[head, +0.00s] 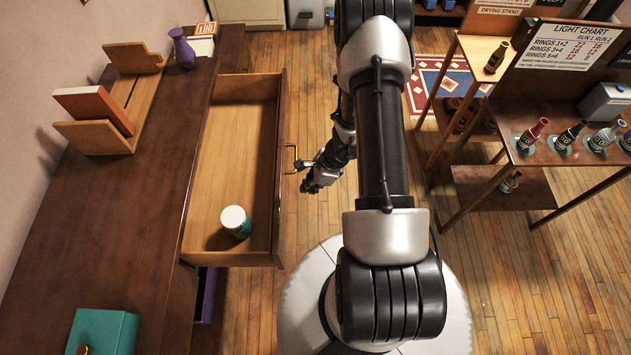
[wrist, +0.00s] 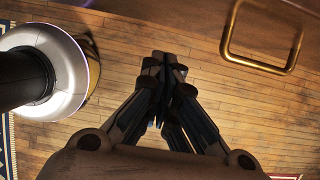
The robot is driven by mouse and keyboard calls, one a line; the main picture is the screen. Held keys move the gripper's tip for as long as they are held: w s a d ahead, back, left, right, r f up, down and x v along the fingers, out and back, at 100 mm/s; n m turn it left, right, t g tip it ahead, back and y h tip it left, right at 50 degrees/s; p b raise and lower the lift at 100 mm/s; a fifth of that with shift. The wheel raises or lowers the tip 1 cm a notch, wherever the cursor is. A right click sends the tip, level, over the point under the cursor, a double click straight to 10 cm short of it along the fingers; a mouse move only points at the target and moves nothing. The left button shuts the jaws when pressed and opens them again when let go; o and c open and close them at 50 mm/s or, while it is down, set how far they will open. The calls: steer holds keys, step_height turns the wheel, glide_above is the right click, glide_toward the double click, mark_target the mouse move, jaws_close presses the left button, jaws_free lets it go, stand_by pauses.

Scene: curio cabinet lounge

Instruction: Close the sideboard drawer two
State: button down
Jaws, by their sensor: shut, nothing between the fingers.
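A sideboard drawer (head: 232,130) stands pulled far out of the dark wood sideboard (head: 120,215). Which number it bears I cannot read. Its front carries a brass handle (head: 290,158), seen larger at the upper right of the wrist view (wrist: 226,40). My gripper (head: 303,166) is close outside the drawer front, beside the handle. In the wrist view my gripper (wrist: 166,62) is shut and empty, its fingertips left of the handle and apart from it.
Below the drawer, a purple thing (head: 206,294) shows in a lower opening. A teal box (head: 103,332), a wooden book rack (head: 95,137) and a purple vase (head: 182,48) stand on the sideboard. A table with bottles (head: 560,165) is at right. Wooden floor lies between.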

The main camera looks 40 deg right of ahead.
steer(key=w+a, duration=0.1)
steer(key=a, duration=0.1)
steer(key=w+a+f, duration=0.1)
steer(key=shift+w+a+b, duration=0.3)
steer(key=shift+a, duration=0.1)
